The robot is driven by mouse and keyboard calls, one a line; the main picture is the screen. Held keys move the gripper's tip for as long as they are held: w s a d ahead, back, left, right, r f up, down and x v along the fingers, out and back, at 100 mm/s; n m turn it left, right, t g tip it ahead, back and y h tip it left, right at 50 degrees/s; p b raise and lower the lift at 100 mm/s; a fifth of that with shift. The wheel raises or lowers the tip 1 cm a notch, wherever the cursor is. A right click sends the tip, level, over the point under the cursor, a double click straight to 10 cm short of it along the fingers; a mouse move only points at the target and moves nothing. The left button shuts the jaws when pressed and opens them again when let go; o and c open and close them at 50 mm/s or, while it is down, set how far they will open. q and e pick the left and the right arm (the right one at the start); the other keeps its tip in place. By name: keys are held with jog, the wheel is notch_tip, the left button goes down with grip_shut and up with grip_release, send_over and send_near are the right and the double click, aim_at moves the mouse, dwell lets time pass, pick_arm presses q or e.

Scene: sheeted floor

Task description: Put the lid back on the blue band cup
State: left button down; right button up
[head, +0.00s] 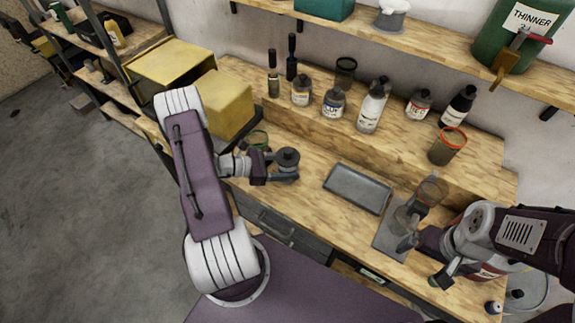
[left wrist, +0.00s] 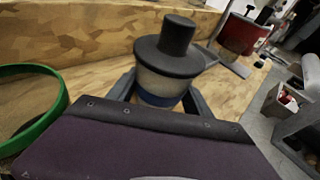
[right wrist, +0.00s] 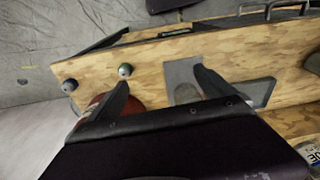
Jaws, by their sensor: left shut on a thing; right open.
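The blue band cup (left wrist: 158,90) is whitish with a blue band low on its side. A dark grey lid (left wrist: 172,50) with a round knob sits over its top and also shows in the head view (head: 288,155). Whether the lid is fully seated I cannot tell. My left gripper (head: 287,177) is shut around the cup below the lid, with one finger on each side in the left wrist view.
A green-rimmed container (head: 258,138) stands just behind my left gripper. A grey tray (head: 357,188) lies mid-bench. Several bottles and a red-rimmed jar (head: 447,147) stand on the raised step behind. Yellow boxes (head: 222,105) are at the left.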

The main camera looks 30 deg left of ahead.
pick_arm(q)
jog(key=shift+d+f, duration=0.1)
jog(key=shift+c, duration=2.2)
grip_release()
jog(key=shift+r, duration=0.3)
jog(key=b+v, duration=0.2)
jog(key=v, duration=1)
jog(key=shift+b, duration=0.3)
